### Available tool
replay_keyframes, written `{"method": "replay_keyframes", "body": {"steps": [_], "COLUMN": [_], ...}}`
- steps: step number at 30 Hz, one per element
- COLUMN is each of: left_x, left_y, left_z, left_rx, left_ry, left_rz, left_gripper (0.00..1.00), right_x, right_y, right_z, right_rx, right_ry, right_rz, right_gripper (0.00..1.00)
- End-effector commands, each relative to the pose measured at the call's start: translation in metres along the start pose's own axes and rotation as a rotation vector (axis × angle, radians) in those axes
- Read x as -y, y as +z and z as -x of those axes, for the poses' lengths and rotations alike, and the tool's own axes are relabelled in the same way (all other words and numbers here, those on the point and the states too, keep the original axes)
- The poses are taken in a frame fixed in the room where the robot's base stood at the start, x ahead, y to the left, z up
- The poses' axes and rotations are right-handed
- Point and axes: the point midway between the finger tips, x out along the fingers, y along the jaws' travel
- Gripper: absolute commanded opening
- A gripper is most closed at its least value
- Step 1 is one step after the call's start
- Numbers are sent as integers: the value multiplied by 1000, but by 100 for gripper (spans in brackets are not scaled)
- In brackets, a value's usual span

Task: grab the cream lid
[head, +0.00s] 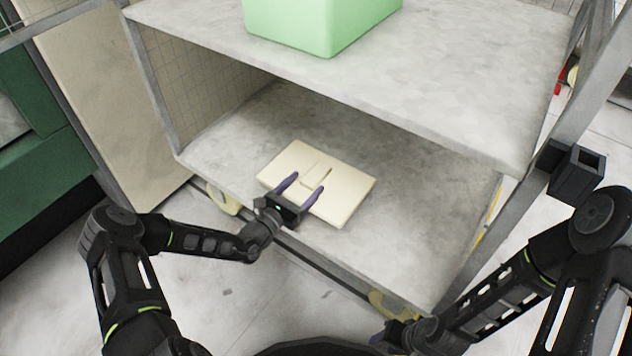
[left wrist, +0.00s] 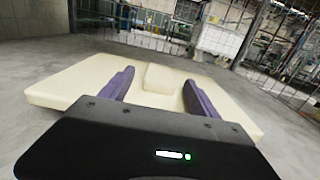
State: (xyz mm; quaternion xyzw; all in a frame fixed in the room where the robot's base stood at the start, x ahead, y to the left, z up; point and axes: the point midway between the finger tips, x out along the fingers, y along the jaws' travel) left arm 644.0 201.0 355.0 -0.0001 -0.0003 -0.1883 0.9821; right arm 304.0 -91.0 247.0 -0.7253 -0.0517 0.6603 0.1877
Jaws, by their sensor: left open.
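The cream lid (head: 345,182) is a flat rectangular slab lying on the lower grey shelf, with a raised rectangular piece in its middle. It also shows in the left wrist view (left wrist: 70,82), where the raised piece (left wrist: 168,78) stands just ahead of the fingertips. My left gripper (head: 305,183) is open over the near part of the lid, its two purple fingers pointing at the raised piece. In the left wrist view the left gripper (left wrist: 158,82) has nothing between its fingers. I cannot tell whether the fingers touch the lid. My right arm is at the lower right; its fingers are not clearly visible.
A green bin (head: 320,25) stands on the upper shelf (head: 440,75), which overhangs the lower shelf (head: 410,240). Metal posts flank the shelves. The lower shelf is bare around the lid. A dark square holder (head: 577,175) is on the right post.

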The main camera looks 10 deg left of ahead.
Motion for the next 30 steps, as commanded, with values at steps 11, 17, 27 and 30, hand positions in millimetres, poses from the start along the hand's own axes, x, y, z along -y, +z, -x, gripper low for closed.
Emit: {"method": "replay_keyframes", "body": {"steps": [11, 17, 27, 30], "left_x": [1, 1, 1, 1], "left_y": [-2, -2, -2, -2], "left_z": [-36, -35, -35, -35], "left_rx": [0, 0, 0, 0], "left_ry": [-1, -1, -1, -1], "left_rz": [-1, -1, -1, -1], "left_gripper": [71, 71, 68, 60], "right_x": [-6, -6, -6, -6], "right_y": [-2, -2, -2, -2], "right_z": [-21, -20, -20, -20], "right_rx": [-10, -10, -10, -10], "right_ry": [0, 0, 0, 0], "right_rz": [-1, -1, -1, -1], "right_gripper": [36, 36, 36, 36]}}
